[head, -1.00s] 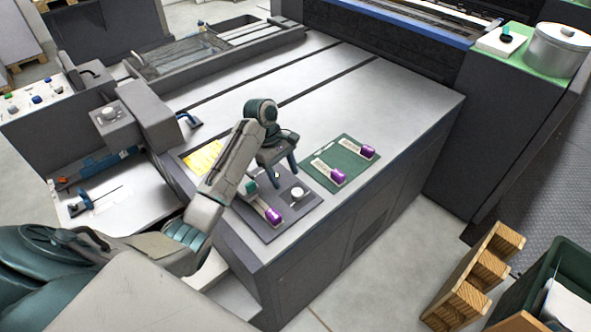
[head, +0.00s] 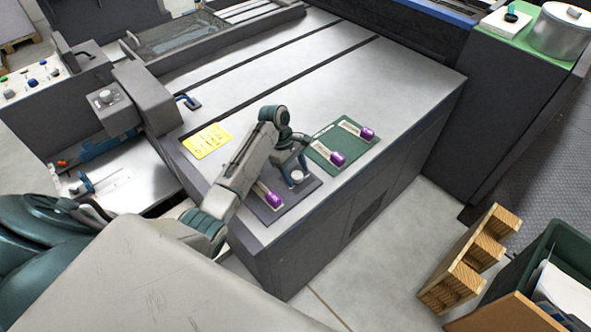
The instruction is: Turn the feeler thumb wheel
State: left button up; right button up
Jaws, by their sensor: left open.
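A pale round wheel (head: 296,177) stands on a dark mat (head: 272,213) near the machine table's front edge. My left gripper (head: 292,180) points down at it, with its open fingers close around or just above it. I cannot tell whether they touch it. A second pale round knob (head: 106,97) sits on top of a grey box at the left, well away from the gripper. I cannot tell from the picture which of the two is the feeler thumb wheel. My right gripper does not show.
A purple-handled tool (head: 273,199) lies on the dark mat beside my arm. Two more lie on a green mat (head: 321,152) to the right. A yellow note (head: 207,141) lies behind my arm. The tabletop (head: 330,75) beyond is clear.

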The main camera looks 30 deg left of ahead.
pick_arm(q)
jog(key=shift+w+f, duration=0.1)
jog(key=shift+f, duration=0.05)
jog(key=shift+c, duration=0.7)
jog(key=c, duration=0.8)
jog(key=shift+r+m+p, duration=0.35)
jog(key=shift+m+p, duration=0.25)
jog(key=shift+p, duration=0.4)
jog(key=shift+c, duration=0.2)
jog(key=shift+w+f+m+g+p, duration=0.1)
jog(key=shift+w+m+g+p, duration=0.05)
jog(key=shift+m+g+p, duration=0.6)
jog(key=shift+f+m, duration=0.15)
jog(key=shift+m, duration=0.6)
jog(key=o, duration=1)
jog(key=shift+y, duration=0.3)
